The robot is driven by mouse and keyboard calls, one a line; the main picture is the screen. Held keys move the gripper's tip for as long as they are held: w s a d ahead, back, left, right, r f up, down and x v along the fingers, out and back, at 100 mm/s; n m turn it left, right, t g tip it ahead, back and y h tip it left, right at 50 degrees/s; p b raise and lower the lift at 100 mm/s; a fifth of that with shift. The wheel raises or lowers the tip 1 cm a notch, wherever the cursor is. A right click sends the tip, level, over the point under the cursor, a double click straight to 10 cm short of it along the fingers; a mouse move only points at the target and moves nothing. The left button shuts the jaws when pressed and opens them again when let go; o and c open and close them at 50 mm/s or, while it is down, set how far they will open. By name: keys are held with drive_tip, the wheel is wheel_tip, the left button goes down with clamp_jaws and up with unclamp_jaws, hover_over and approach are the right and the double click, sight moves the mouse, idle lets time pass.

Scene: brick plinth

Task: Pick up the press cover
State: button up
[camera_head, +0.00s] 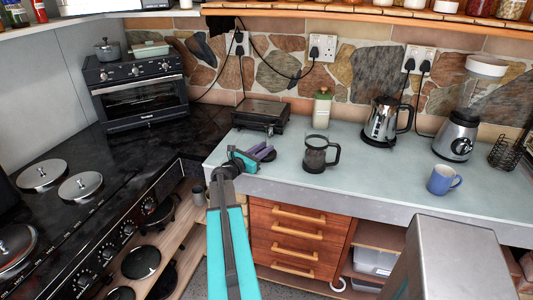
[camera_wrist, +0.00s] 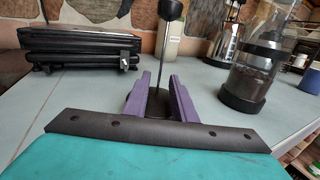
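The press cover (camera_wrist: 170,10) shows in the wrist view as a black round knob on a thin upright rod, with a dark round base low on the grey counter. My gripper (camera_wrist: 160,85) has purple fingers, one on each side of the rod and base. They stand apart, with gaps beside the rod. In the head view my gripper (camera_head: 266,151) is low over the counter, left of the glass press (camera_head: 320,154). The press has a black handle and dark contents; it also shows at right in the wrist view (camera_wrist: 256,70). The cover is hard to make out in the head view.
A black grill (camera_head: 261,115) stands just behind my gripper. A green-white bottle (camera_head: 322,108), a steel kettle (camera_head: 385,120), a blender (camera_head: 460,130) and a blue mug (camera_head: 442,180) stand to the right. The stove (camera_head: 85,210) is at left. The counter's front middle is clear.

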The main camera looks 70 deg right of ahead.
drive_tip(key=shift+d, duration=0.15)
drive_tip(key=shift+p+x, duration=1.05)
drive_tip(key=shift+x, duration=1.55)
drive_tip(key=shift+w+r, duration=0.1)
clamp_jaws()
